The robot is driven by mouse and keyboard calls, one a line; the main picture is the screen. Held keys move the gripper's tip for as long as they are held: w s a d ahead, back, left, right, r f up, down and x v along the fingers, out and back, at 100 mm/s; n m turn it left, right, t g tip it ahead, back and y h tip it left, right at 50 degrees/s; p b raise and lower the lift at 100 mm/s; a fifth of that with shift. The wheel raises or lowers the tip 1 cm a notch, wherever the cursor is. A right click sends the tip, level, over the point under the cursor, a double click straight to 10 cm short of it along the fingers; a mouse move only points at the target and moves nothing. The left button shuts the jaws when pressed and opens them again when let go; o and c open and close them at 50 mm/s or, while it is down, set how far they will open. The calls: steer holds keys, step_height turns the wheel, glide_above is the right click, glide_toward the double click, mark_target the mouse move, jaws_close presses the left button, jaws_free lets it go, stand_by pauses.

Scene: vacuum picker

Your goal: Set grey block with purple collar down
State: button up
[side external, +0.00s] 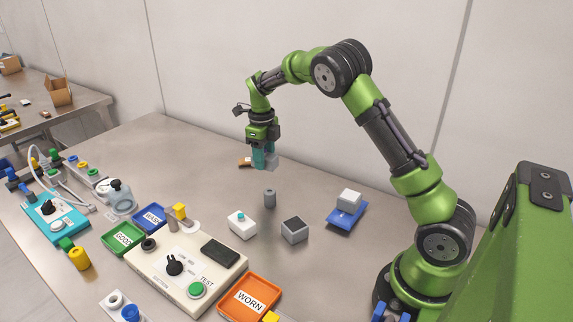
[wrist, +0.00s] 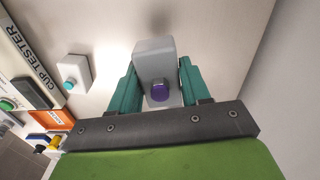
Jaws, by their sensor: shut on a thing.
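My gripper (side external: 264,157) points down over the back middle of the table, its teal fingers shut on a grey block. In the wrist view the grey block (wrist: 155,58) sits between the two fingers, with a round purple collar (wrist: 160,92) on the side facing the camera. In the side view the grey block (side external: 271,161) shows partly beside the fingers and its collar cannot be made out. The block appears to be above the steel table (side external: 190,160); the exact gap beneath it is hard to judge.
The tester box (side external: 150,262) and orange WORN tray (side external: 248,283) lie nearer.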

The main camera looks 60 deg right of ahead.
mark_target(224, 201)
steer(key=w+a+n, duration=0.3)
steer(key=w+a, duration=0.4)
steer(key=a, duration=0.3)
steer(key=f, duration=0.8)
steer(key=shift+w+a+f, duration=0.1)
steer(key=shift+a+f, duration=0.15)
steer(key=shift+f, duration=0.05)
steer(key=o, duration=1.1)
steer(key=shift+f, duration=0.15)
